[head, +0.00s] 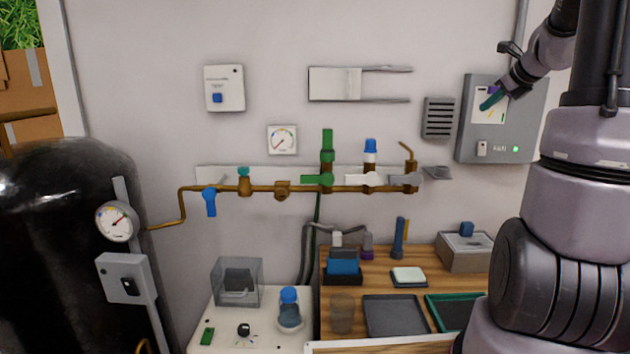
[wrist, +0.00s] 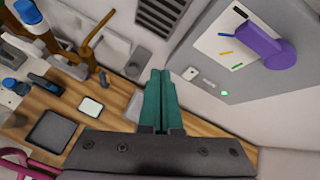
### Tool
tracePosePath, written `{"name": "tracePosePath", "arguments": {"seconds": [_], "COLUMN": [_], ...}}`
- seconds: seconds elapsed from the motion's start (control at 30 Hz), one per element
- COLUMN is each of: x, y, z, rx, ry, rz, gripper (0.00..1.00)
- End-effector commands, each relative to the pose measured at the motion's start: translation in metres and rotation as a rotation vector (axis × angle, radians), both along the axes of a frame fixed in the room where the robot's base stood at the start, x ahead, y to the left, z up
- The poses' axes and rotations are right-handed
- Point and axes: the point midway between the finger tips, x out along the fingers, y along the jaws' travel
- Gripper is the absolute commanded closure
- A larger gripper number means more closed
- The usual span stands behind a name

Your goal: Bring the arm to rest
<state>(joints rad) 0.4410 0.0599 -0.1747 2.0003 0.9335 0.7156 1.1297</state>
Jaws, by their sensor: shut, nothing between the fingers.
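My gripper (head: 489,101) is at the upper right in the head view, raised in front of the grey wall box. Its two teal fingers lie together in the wrist view (wrist: 161,78), with nothing between them. The arm bends down to it from the top right edge. In the wrist view the fingers stand over the bench area, apart from the bench and the wall box. My arm hides part of the box in the head view.
The grey wall box (head: 532,135) has a purple knob (wrist: 265,48) and a green light. Pipes with valves (head: 270,189) run along the wall. The wooden bench (head: 378,267) holds a dark tray (head: 395,315), a white pad (head: 409,275) and a grey box (head: 465,258). A black tank stands left.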

Motion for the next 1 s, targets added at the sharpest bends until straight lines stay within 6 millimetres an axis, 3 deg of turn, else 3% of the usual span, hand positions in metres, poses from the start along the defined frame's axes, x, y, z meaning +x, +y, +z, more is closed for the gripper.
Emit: {"name": "tracePosePath", "arguments": {"seconds": [0.03, 0.2, 0.3, 0.4, 0.6, 0.7, 1.0], "x": [-0.014, -0.08, -0.127, -0.176, -0.25, -0.269, -0.278], "y": [0.04, 0.148, 0.196, 0.231, 0.261, 0.264, 0.265], "z": [0.013, 0.029, 0.028, 0.021, 0.0, -0.007, -0.012], "rx": [-0.101, -0.499, -0.743, -0.99, -1.392, -1.51, -1.576], "ry": [-0.006, -0.022, -0.046, -0.077, -0.124, -0.134, -0.137], "rz": [0.134, 0.616, 0.89, 1.152, 1.544, 1.651, 1.712], "gripper": [1.0, 1.0, 1.0, 1.0, 1.0, 1.0, 1.0]}}
